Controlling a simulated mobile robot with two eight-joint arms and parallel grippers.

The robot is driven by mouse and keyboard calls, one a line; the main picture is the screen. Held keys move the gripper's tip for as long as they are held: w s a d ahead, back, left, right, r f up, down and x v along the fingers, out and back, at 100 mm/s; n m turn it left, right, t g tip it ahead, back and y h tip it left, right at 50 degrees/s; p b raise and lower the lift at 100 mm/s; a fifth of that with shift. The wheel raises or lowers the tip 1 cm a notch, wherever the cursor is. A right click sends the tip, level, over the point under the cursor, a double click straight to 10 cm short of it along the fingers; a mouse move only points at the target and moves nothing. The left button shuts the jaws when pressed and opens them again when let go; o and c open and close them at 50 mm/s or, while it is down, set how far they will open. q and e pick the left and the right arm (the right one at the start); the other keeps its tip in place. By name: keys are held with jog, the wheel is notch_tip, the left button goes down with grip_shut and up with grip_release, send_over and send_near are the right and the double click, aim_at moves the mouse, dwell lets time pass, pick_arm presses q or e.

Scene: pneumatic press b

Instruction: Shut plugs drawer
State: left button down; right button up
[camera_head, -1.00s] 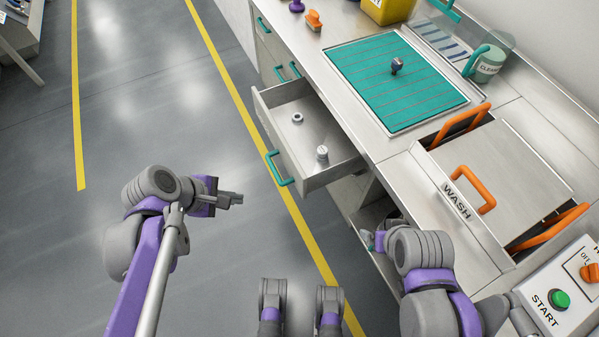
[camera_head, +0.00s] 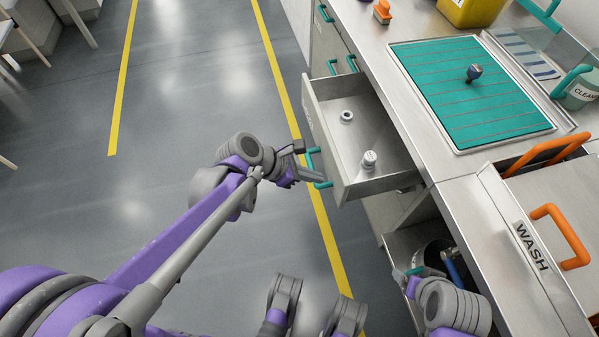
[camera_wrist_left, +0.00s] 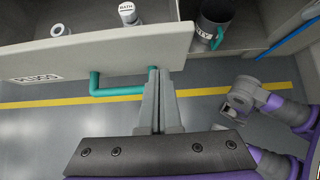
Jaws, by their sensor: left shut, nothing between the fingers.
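The plugs drawer (camera_head: 320,116) stands pulled out of the bench front. Its front carries a "PLUGS" label in the left wrist view (camera_wrist_left: 35,77) and a teal handle (camera_head: 314,165). Inside lie a small ring-shaped plug (camera_head: 346,116) and a pale cylindrical plug (camera_head: 369,160); the latter reads "BATH" in the wrist view (camera_wrist_left: 127,12). My left gripper (camera_head: 318,178) is shut and empty, its fingertips at the drawer front beside one end of the handle. I cannot tell whether they touch. My right gripper (camera_head: 405,280) is low by the bench; its fingers are unclear.
Below and beside the drawer is an open compartment with a dark mug (camera_wrist_left: 214,25). The bench top holds a teal mat (camera_head: 470,95) with a small stamp-like object (camera_head: 474,73), and a WASH lid with an orange handle (camera_head: 560,235). The floor left of the drawer is clear.

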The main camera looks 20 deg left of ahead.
aim_at(337, 176)
pick_arm(q)
jog(key=shift+w+d+r, duration=0.1)
jog(key=shift+w+d, duration=0.4)
jog(key=shift+d, duration=0.2)
jog(key=shift+w+d+r, duration=0.1)
jog(key=shift+w+d, duration=0.35)
jog(key=shift+d, duration=0.2)
jog(key=shift+d, duration=0.1)
jog(key=w+d, duration=1)
jog(key=d, duration=0.5)
jog(key=shift+w, duration=0.15)
